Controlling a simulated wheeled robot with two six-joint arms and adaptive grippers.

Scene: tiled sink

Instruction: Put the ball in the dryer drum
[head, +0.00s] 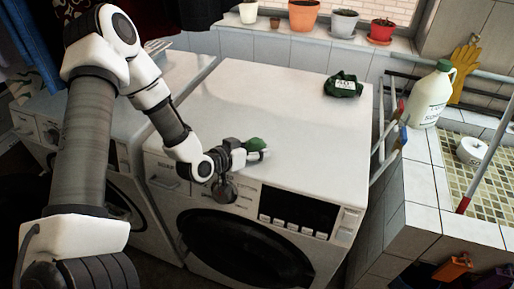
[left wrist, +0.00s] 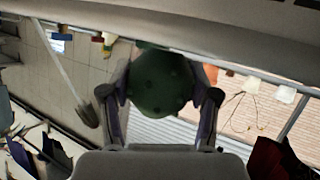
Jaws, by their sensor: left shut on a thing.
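A dark green ball (left wrist: 158,82) with small dark spots sits between the fingers of my left gripper (left wrist: 160,100) in the left wrist view. In the head view my left gripper (head: 245,152) is above the front edge of the nearer white machine, shut on the green ball (head: 256,144). The nearer white machine (head: 285,105) has a dark round door (head: 240,252) that looks shut, and a control panel. A second white machine (head: 110,150) stands to its left, its round door partly hidden by my arm. I cannot tell which is the dryer. My right gripper is not in view.
A dark green crumpled bag (head: 343,84) lies at the back right of the machine top. A white jug (head: 432,97) and tiled sink (head: 477,185) are at right. Most of the machine top is clear.

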